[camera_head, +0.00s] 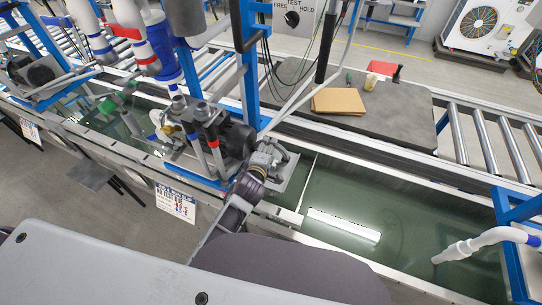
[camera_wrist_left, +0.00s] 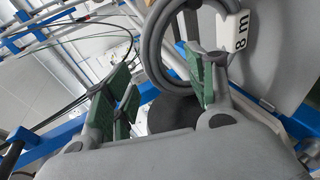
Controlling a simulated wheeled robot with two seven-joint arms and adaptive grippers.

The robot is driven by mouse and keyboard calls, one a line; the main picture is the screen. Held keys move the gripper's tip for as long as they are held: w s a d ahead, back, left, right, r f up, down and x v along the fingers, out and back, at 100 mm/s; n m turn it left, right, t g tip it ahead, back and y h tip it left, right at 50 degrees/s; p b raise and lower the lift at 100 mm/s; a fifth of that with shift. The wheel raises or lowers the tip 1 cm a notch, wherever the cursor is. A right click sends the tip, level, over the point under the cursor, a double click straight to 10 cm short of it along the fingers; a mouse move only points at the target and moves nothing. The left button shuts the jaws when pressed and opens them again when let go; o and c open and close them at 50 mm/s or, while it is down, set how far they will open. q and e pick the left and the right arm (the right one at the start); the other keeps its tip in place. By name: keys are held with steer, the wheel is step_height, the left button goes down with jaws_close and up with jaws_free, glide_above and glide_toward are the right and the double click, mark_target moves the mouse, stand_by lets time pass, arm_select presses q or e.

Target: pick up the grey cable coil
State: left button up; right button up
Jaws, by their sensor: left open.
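The grey cable coil (camera_wrist_left: 153,40) shows in the left wrist view as thick grey loops at the top, with a white tag (camera_wrist_left: 233,31) reading "8 m". My left gripper (camera_wrist_left: 155,90) is open, with green pads on both fingers. The right-hand finger overlaps the lower edge of the coil in the picture; I cannot tell whether they touch. In the head view my left gripper (camera_head: 272,155) is small beside the dark pump motor, and I cannot make out the coil there. My right gripper is not in view.
A water trough (camera_head: 390,215) runs along the stations. Pump pipes and a blue frame (camera_head: 250,65) stand close to my left gripper. Behind lies a dark bench top (camera_head: 400,115) with a cardboard piece (camera_head: 338,101). A white pipe (camera_head: 480,242) stands at right.

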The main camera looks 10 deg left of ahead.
arm_select(q)
steer(key=x, duration=0.4)
steer(key=shift+d+r+p, duration=0.15)
steer(key=shift+p, duration=0.2)
steer(key=shift+w, duration=0.15)
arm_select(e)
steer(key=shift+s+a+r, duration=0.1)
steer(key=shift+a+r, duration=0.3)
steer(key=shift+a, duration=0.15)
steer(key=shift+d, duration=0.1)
